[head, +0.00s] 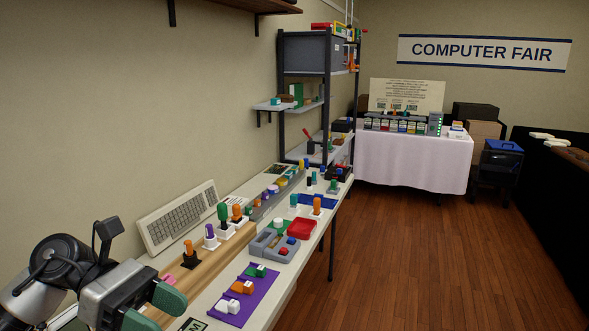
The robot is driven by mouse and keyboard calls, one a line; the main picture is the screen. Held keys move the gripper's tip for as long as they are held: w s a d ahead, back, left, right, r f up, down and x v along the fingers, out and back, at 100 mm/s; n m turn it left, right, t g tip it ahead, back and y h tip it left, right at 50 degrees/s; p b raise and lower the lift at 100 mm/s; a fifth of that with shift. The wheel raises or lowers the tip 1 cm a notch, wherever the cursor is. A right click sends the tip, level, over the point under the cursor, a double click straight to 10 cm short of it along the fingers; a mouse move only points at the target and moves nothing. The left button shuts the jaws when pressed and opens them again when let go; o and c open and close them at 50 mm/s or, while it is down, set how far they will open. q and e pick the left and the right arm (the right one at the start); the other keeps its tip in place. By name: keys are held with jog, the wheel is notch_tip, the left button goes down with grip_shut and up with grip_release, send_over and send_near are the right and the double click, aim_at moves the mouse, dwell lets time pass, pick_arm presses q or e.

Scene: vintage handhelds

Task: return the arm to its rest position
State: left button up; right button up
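My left gripper (154,309) is at the lower left, over the near end of the long bench (295,268). Its two green fingertips are apart with nothing seen between them. The lower fingertip is partly cut off by the picture's bottom edge. My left arm comes in from the left edge, bent low near the wall. My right gripper is not in view.
A purple mat (251,296) with small blocks lies right of the gripper. A wooden board (205,255) with upright pegs and a leaning keyboard (178,217) are behind it. A grey tray (262,244) and red tray (301,228) stand farther along. The floor (400,270) at right is clear.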

pick_arm(q)
jog(key=w+d+n+t+h, duration=0.2)
jog(key=n+t+h, duration=0.1)
jog(key=n+t, duration=0.7)
jog(key=w+d+n+t+h, duration=0.25)
jog(key=n+t, duration=0.55)
jog(key=n, duration=0.4)
jog(key=s+a+f+n+t+y, duration=0.1)
jog(key=a+f+n+y, duration=0.3)
jog(key=f+n+y, duration=0.65)
jog(key=s+a+f+n+y, duration=0.1)
jog(key=a+f+n+y, duration=0.2)
jog(key=f+n+y, duration=0.7)
jog(key=s+f+n+g+h, duration=0.1)
jog(key=s+f+n+g, duration=0.4)
jog(key=s, duration=0.5)
jog(key=s+f+n+g, duration=0.45)
jog(key=s+g, duration=0.25)
jog(key=s, duration=0.2)
notch_tip(320, 180, down, 27)
jog(key=s+g, duration=0.1)
jog(key=s, duration=0.1)
jog(key=s+a+f+g, duration=0.1)
jog(key=s+a+f, duration=0.1)
jog(key=s+f, duration=1.2)
jog(key=shift+s+a+f+g, duration=0.3)
jog(key=shift+s+a, duration=0.05)
jog(key=shift+s, duration=0.5)
